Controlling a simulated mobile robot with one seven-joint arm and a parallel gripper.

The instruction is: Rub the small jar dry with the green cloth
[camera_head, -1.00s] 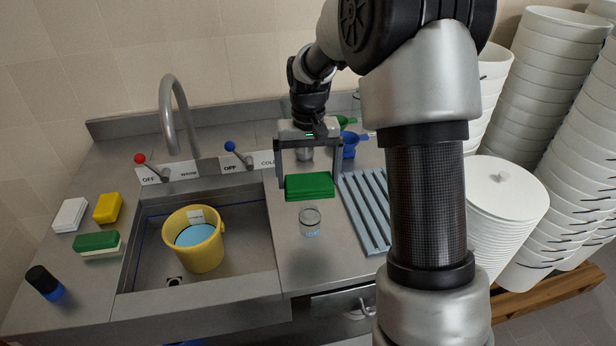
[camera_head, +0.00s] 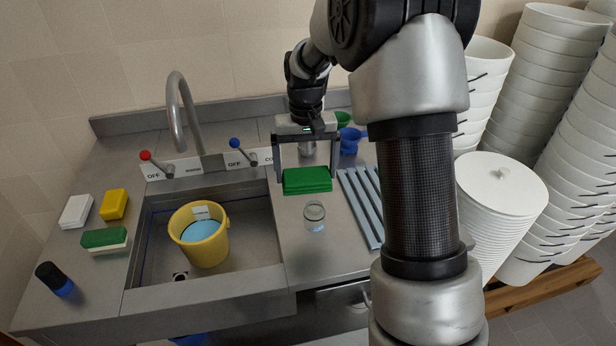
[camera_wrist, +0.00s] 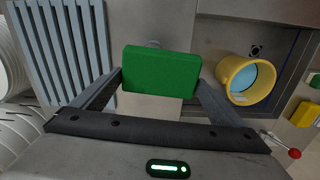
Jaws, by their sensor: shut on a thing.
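My gripper (camera_head: 306,178) is shut on the folded green cloth (camera_head: 307,181), with one finger at each end of it. The cloth also shows between the fingers in the wrist view (camera_wrist: 162,72). The small clear jar (camera_head: 314,216) stands upright on the steel counter, just in front of the cloth in the head view, with a pale blue label or band low on it. In the wrist view the jar is mostly hidden behind the cloth; only a bit shows at its upper edge. I cannot tell whether cloth and jar touch.
Left of the jar is a sink (camera_head: 150,270) holding a yellow bucket (camera_head: 205,246) of blue liquid. A ribbed grey rack (camera_head: 358,205) lies to the right. Blue (camera_head: 349,143) and green cups stand behind. Sponges and a dark bottle (camera_head: 54,279) are at far left.

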